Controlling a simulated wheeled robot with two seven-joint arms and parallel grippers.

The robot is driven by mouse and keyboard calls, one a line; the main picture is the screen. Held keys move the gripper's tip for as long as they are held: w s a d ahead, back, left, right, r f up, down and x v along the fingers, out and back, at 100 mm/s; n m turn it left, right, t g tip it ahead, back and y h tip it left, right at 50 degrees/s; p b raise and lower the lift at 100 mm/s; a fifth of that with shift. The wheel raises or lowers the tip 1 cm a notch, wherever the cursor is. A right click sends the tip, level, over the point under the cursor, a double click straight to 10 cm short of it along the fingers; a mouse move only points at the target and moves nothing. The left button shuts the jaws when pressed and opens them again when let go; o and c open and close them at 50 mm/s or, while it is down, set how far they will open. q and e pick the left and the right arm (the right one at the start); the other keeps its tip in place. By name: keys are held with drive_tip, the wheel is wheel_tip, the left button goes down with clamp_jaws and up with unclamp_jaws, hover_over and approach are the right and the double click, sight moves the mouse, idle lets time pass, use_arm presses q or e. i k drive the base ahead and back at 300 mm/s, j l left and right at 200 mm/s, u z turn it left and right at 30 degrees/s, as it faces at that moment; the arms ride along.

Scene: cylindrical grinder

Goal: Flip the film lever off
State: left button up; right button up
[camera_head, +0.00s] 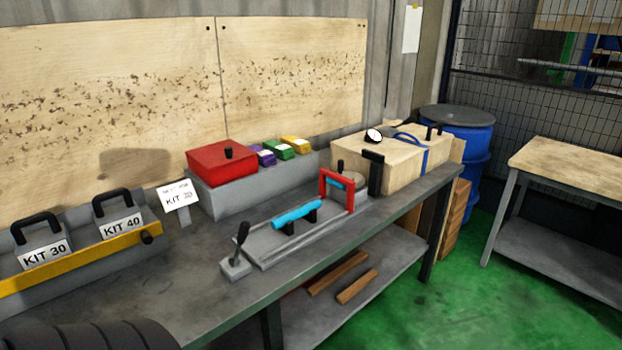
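A black-handled lever (240,238) rises from a small grey base (235,267) at the left end of a grey fixture on the workbench. Its handle tilts slightly to the right in the picture. I see no label naming it as the film lever, and no on or off marking can be read. The fixture (262,242) carries a blue cylinder (297,213) on dark supports and a red frame (350,192) at its right end. Neither of my grippers is in view.
The workbench (125,295) has bare room left of the lever. Kit boxes (44,257) stand behind a yellow rail (80,260). A red-lidded box (221,164), colored blocks (280,151) and a wooden box (400,163) stand behind. A blue barrel (470,140) is beyond.

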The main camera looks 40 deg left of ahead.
sight(244, 231)
drive_tip(key=u, duration=1.8)
